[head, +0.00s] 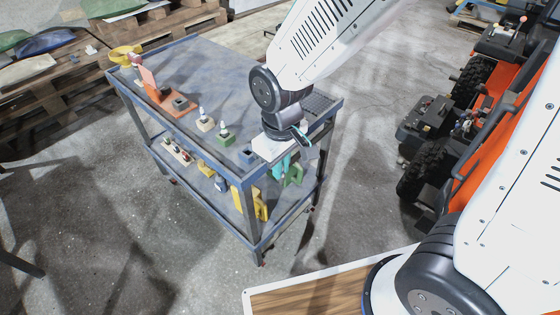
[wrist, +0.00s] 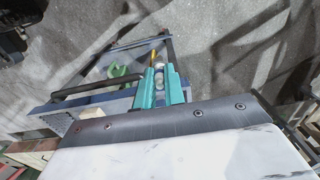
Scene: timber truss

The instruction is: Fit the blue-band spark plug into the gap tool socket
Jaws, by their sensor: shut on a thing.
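My gripper (head: 283,164) hangs at the near right end of the cart, with its teal fingers pointing down. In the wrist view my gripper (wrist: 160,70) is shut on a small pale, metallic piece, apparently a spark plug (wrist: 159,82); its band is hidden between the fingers. An orange stand with an upright plate (head: 149,77) and a dark socket block (head: 181,102), apparently the gap tool, stands at the cart's far left. A blue holder (head: 246,157) near my gripper looks empty. My gripper is well away from the socket block.
White-topped plugs stand in a beige holder (head: 205,124) and a green holder (head: 226,138), between my gripper and the socket block. A yellow coil (head: 124,54) lies at the far corner. The cart top (head: 228,67) is clear behind the holders. The lower shelf holds yellow and green items.

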